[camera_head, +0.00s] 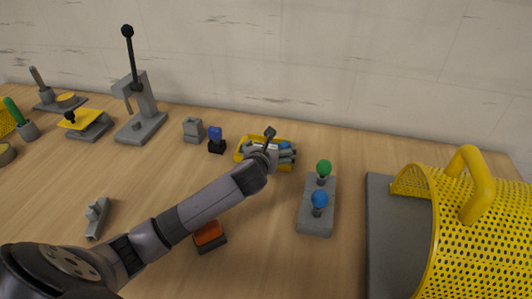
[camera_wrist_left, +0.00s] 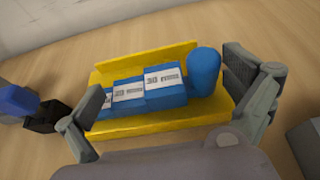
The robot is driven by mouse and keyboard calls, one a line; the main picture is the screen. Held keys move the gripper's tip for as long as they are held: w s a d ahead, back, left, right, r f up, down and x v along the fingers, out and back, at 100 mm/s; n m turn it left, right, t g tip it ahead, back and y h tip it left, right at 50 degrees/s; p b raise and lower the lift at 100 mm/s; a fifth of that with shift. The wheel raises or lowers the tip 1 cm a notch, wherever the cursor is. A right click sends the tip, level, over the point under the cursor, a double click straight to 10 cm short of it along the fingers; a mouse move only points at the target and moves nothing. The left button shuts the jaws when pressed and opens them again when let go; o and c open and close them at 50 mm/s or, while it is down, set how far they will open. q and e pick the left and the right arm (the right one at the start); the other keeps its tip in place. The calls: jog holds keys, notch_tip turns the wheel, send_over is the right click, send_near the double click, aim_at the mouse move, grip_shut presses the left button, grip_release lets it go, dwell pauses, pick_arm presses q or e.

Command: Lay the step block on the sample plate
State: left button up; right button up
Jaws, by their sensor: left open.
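A blue stepped block (camera_wrist_left: 165,85), with white labels on steps of rising height, looks like the step block. It sits in a yellow tray (camera_wrist_left: 135,128) beside a blue cylinder (camera_wrist_left: 204,70). My left gripper (camera_wrist_left: 168,88) is open, one finger towards each end of the tray; I cannot tell whether they touch it. In the head view this gripper (camera_head: 284,154) is over the yellow tray (camera_head: 240,152) and hides much of its contents. I cannot tell for sure which thing is the sample plate; a yellow plate (camera_head: 82,119) lies on a grey stand at the left.
A grey lever press (camera_head: 140,120) stands at the back left. A small blue-and-black piece (camera_head: 216,140) is left of the tray. A grey block with green and blue knobs (camera_head: 316,218) is to its right. A yellow perforated cover (camera_head: 480,240) fills the right. An orange-topped block (camera_head: 209,234) lies near my arm.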

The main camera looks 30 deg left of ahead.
pick_arm(q)
jog(key=v, duration=1.1)
jog(key=shift+p, duration=0.4)
